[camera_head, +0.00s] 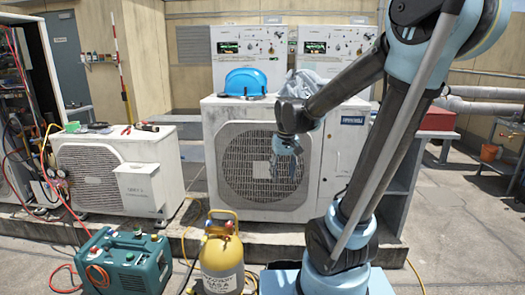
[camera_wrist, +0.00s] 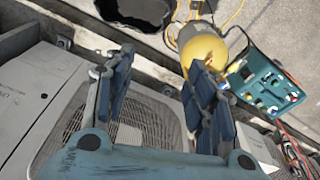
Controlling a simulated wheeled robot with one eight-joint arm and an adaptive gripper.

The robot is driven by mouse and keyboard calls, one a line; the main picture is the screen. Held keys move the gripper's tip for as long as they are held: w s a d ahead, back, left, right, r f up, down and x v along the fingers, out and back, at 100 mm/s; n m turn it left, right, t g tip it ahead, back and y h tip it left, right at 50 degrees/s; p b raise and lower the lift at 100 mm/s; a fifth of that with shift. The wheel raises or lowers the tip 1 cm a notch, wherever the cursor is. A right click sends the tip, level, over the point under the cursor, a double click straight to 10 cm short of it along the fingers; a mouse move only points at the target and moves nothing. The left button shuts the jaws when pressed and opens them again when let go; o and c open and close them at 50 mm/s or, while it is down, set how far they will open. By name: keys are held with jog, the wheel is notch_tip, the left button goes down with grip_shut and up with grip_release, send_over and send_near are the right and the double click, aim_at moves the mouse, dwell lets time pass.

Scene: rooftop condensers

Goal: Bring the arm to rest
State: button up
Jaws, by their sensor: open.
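My arm rises at the right of the head view and bends down to the left, in front of the large middle condenser (camera_head: 225,115). My gripper (camera_head: 288,165) hangs in front of that unit's fan grille. In the wrist view my gripper (camera_wrist: 160,65) shows two blue-grey fingers spread apart, with nothing between them. The condenser's round fan grille (camera_wrist: 150,112) shows behind and between the fingers. I cannot tell the exact gap between gripper and grille.
A yellow gas cylinder (camera_head: 222,255) and a teal machine (camera_head: 125,265) stand on the ground in front. A smaller condenser (camera_head: 90,170) with tools on top is at left. A blue hard hat (camera_head: 245,82) and a grey cloth (camera_head: 300,82) lie on the middle unit. Open ground lies at right.

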jog(key=s+d+f+m, duration=0.1)
jog(key=s+d+f, duration=0.2)
jog(key=s, duration=0.6)
jog(key=s+d+f+m, duration=0.1)
jog(key=s+d+f, duration=0.2)
jog(key=s+d, duration=0.5)
jog(key=shift+s+d+f+t, duration=0.15)
jog(key=shift+s+f+t, duration=0.1)
jog(key=shift+s+t, duration=0.15)
jog(key=c, duration=0.3)
jog(key=shift+s, duration=0.1)
jog(key=shift+c, duration=0.6)
